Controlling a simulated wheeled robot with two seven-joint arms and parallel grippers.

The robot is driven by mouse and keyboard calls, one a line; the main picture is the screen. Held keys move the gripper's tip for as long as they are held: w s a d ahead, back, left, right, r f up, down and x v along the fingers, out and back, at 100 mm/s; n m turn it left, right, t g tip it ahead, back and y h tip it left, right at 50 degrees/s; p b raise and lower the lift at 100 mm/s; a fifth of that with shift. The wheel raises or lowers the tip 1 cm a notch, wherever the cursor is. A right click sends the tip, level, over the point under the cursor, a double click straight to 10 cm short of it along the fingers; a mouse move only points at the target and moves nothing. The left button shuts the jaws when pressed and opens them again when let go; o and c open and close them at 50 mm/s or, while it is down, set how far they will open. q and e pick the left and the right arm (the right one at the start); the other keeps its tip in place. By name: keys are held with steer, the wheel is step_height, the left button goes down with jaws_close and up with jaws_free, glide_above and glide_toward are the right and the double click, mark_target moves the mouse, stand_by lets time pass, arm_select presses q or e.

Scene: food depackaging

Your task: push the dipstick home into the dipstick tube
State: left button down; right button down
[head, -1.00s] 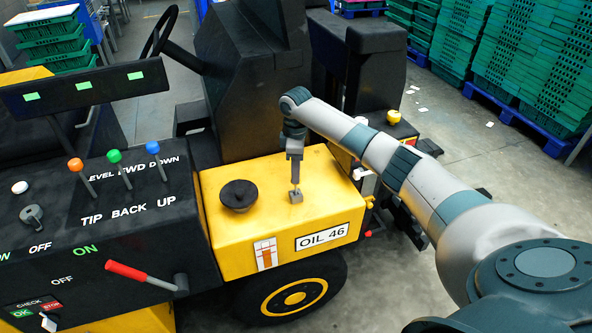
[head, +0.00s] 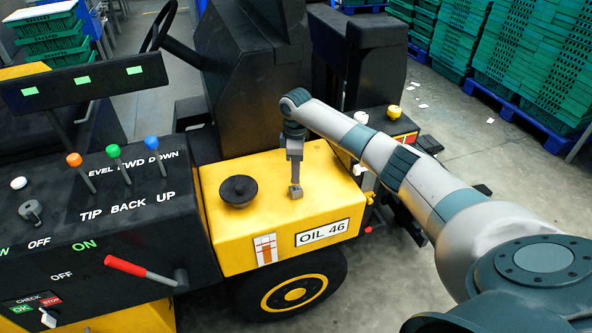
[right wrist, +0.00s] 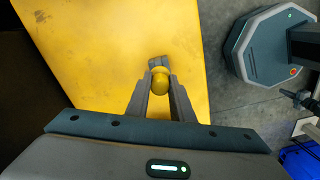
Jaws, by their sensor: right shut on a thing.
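The dipstick shows as a round yellow knob (right wrist: 160,84) between the fingers of my right gripper (right wrist: 160,92) in the right wrist view. The right gripper (head: 295,178) is shut on this knob and points straight down over the yellow oil tank in the head view. The dipstick tube shows as a small grey block (head: 296,193) on the tank top, directly under the fingertips; its end also shows just beyond the knob in the right wrist view (right wrist: 157,61). Little or no rod shows between fingertips and block. The inside of the tube is hidden. My left gripper is not in view.
The yellow tank (head: 270,222) carries a black filler cap (head: 238,190) left of the tube, an OIL 46 label (head: 322,232) and a sight gauge (head: 265,249). A black control panel (head: 80,225) with levers stands to the left. Green crates (head: 500,50) are stacked behind.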

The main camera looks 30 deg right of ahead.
steer(key=shift+f+b, duration=0.6)
steer(key=shift+f, duration=1.05)
steer(key=c, duration=1.5)
jaws_free()
steer(key=shift+o, duration=0.2)
steer(key=shift+r, duration=0.2)
step_height(320, 180, up, 17)
steer(key=b, duration=0.3)
steer(key=shift+b, duration=0.35)
